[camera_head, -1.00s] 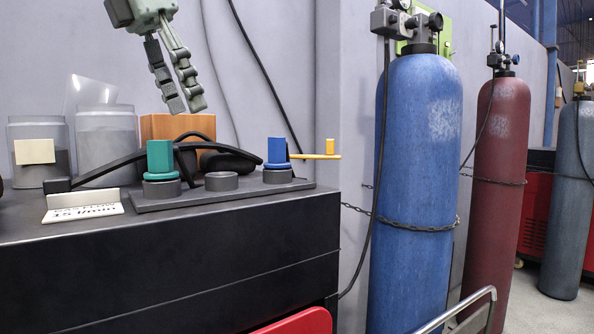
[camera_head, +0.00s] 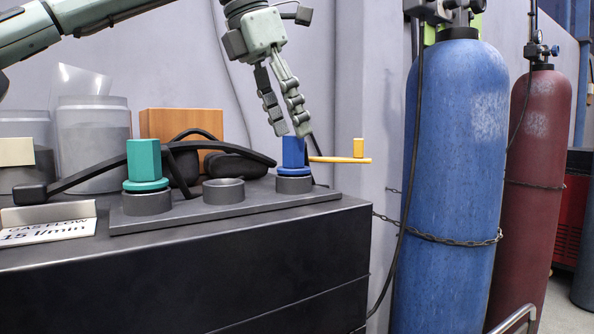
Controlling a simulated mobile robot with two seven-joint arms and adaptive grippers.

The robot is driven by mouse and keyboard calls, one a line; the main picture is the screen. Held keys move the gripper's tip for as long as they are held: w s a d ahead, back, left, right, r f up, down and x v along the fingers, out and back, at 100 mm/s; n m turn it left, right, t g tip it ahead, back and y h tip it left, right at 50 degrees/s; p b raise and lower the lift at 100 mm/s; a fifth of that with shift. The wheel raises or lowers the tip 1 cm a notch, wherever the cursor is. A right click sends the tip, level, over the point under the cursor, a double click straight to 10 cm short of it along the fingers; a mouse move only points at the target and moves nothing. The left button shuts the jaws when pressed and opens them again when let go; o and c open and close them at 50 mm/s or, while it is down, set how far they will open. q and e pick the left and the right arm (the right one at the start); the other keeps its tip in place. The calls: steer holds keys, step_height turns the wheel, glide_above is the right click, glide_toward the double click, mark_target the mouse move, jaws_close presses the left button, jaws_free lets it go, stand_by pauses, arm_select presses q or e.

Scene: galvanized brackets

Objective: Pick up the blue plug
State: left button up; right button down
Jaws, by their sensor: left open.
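The blue plug (camera_head: 293,153) stands upright in the right-hand grey socket (camera_head: 294,185) of a dark base plate (camera_head: 170,218). My left gripper (camera_head: 291,134) comes down from above, its fingers pointing down and its tips at the top of the blue plug. It is open, with a narrow gap between the fingers. I cannot tell whether the tips touch the plug. My right gripper is not in view.
A green plug (camera_head: 147,161) stands in the left socket; the middle socket (camera_head: 223,190) is empty. Behind are black ear defenders (camera_head: 235,166), a wooden block (camera_head: 180,124) and a yellow lever (camera_head: 340,160). A blue gas cylinder (camera_head: 447,190) stands to the right.

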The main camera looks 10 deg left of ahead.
mark_target(293, 144)
arm_select(q)
steer(key=x, duration=0.4)
steer(key=shift+a+f, duration=0.2)
steer(key=shift+a, duration=0.1)
steer(key=shift+c, duration=0.5)
jaws_close()
